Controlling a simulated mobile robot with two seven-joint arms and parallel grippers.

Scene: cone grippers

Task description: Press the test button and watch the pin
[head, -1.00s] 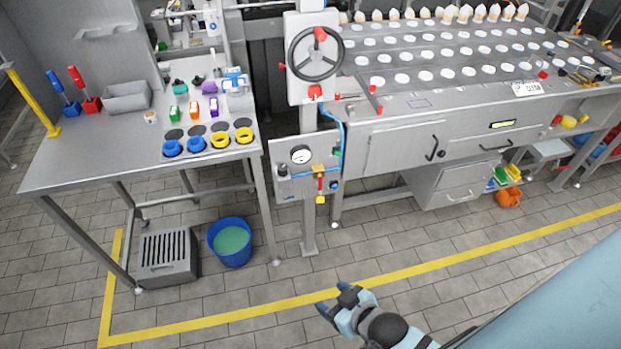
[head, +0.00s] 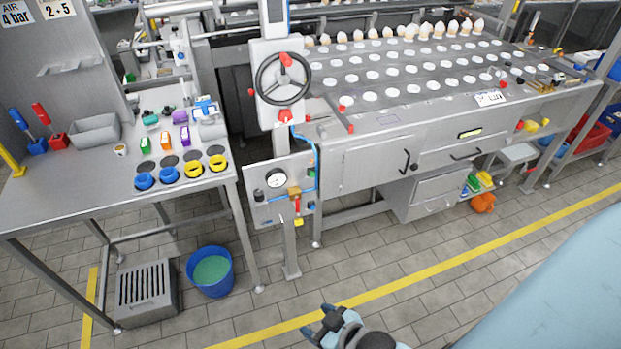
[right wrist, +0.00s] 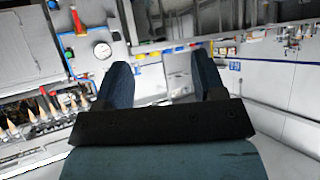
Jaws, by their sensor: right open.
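A grey control panel (head: 268,212) hangs on a post below a black handwheel (head: 284,79). It carries a round white gauge (head: 276,178), a black knob (head: 258,195) and a brass valve (head: 294,193) with a red handle. Small green and blue parts sit at its right edge, too small to tell which is the test button. I cannot make out the pin. My right gripper (head: 317,320) is open and empty, low in front of the panel and well apart from it. In the right wrist view the gauge (right wrist: 102,50) shows beyond the open fingers (right wrist: 158,62). My left gripper is not in view.
A metal table (head: 60,195) with blue and yellow rings stands left. A blue bucket (head: 210,271) and a slotted grey box (head: 146,292) are on the floor. A long machine (head: 365,165) with rows of white discs fills the right. The tiled floor before the panel is clear.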

